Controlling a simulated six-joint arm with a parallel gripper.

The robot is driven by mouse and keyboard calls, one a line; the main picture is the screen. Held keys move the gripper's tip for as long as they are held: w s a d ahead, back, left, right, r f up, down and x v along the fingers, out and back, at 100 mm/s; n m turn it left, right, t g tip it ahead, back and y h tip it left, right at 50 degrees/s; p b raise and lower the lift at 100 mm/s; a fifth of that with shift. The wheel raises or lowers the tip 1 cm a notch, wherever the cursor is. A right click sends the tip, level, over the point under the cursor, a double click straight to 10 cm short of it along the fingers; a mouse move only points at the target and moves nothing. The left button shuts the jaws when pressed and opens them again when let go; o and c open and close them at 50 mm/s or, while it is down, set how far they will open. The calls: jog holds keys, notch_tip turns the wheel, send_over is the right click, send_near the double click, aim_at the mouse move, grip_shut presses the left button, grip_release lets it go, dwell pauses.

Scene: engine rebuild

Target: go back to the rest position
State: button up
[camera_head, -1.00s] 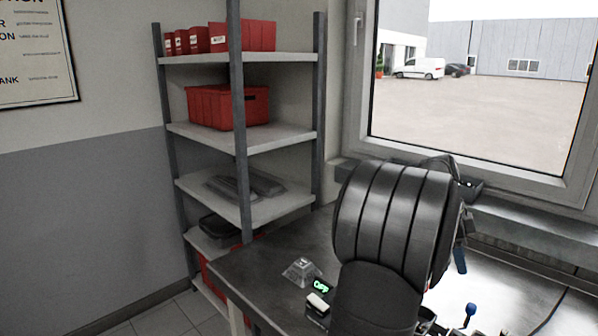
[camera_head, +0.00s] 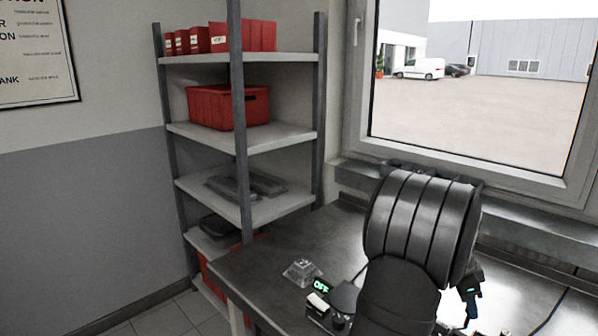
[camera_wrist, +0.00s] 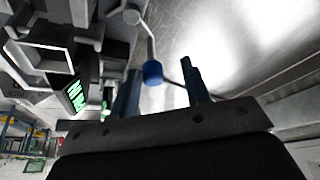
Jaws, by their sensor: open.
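My gripper (camera_wrist: 160,68) shows in the wrist view with its two dark blue fingers apart and nothing held between them. A blue knob (camera_wrist: 152,73) on a metal rod shows between the fingertips, beyond them; I cannot tell how far. In the head view my own dark arm covers the right part of the bench, and the fingers cannot be made out clearly there.
The metal workbench (camera_head: 262,262) carries a small clear-and-grey block (camera_head: 301,271) and a small device with a green display (camera_head: 321,287) reading OFF. A shelf unit (camera_head: 240,205) with red bins stands left. A window (camera_head: 480,100) is behind. The bench's left part is mostly clear.

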jog(key=shift+w+a+n+t, duration=0.1)
jog(key=shift+w+n+t, duration=0.15)
jog(key=shift+n, duration=0.45)
jog(key=o, duration=1.1)
jog(key=shift+c, duration=0.2)
jog(key=shift+o, duration=1)
jog(key=shift+r, duration=0.15)
jog(key=r+m, duration=0.1)
jog(key=r, duration=0.1)
jog(key=r+m+y, duration=0.1)
jog(key=r, duration=0.1)
jog(key=r+m, duration=0.2)
jog(key=shift+s+d+r+y, duration=0.1)
jog(key=shift+s+d+y, duration=0.2)
jog(key=shift+d+y, duration=0.1)
notch_tip(320, 180, up, 8)
jog(key=a+m+y, duration=0.2)
jog(key=m+y, duration=0.1)
jog(key=m, duration=0.1)
notch_tip(320, 180, down, 9)
jog(key=shift+s+f+m, duration=0.2)
jog(key=shift+s+m, duration=0.1)
jog(key=shift+s, duration=0.15)
